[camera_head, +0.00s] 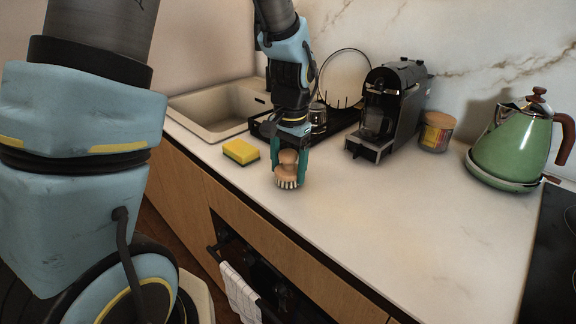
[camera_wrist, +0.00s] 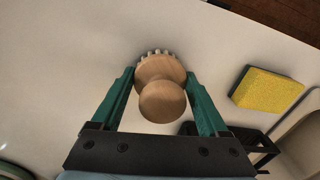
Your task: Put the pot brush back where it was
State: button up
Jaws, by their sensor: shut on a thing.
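The pot brush (camera_head: 288,172) has a round wooden knob and pale bristles pointing down. It is upright at the countertop, right of the sponge; I cannot tell whether the bristles touch the surface. My gripper (camera_head: 290,168) points down with its green fingers on either side of the brush, shut on it. In the wrist view the brush (camera_wrist: 161,88) sits between the two green fingers of my gripper (camera_wrist: 160,84), knob towards the camera, with bristles showing past its far edge.
A yellow-green sponge (camera_head: 241,152) lies left of the brush. Behind are a sink (camera_head: 205,128), a black dish rack (camera_head: 340,117) and a coffee machine (camera_head: 392,108). The counter (camera_head: 400,220) front right is clear.

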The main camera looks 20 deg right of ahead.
aim_at(290, 153)
jog(key=shift+f, duration=0.2)
jog(key=shift+f, duration=0.15)
jog(key=o, duration=1.3)
jog(key=r, duration=0.4)
jog(key=r+b, duration=0.1)
jog(key=r, duration=0.7)
jog(key=shift+s+d+r+b, duration=0.15)
jog(key=shift+s+r+b, duration=0.1)
jog(key=shift+b, duration=0.1)
jog(key=a+f+n, duration=0.3)
jog(key=a, duration=0.5)
jog(key=s+a+f+n, duration=0.1)
jog(key=a+f+n, duration=0.2)
jog(key=a, duration=0.5)
jog(key=a+f+n+t, duration=0.1)
jog(key=a+f+n, duration=0.2)
jog(key=a, duration=0.5)
jog(key=shift+s+a+f+n+h, duration=0.1)
jog(key=shift+s+a+n+h, duration=0.2)
jog(key=shift+s, duration=0.05)
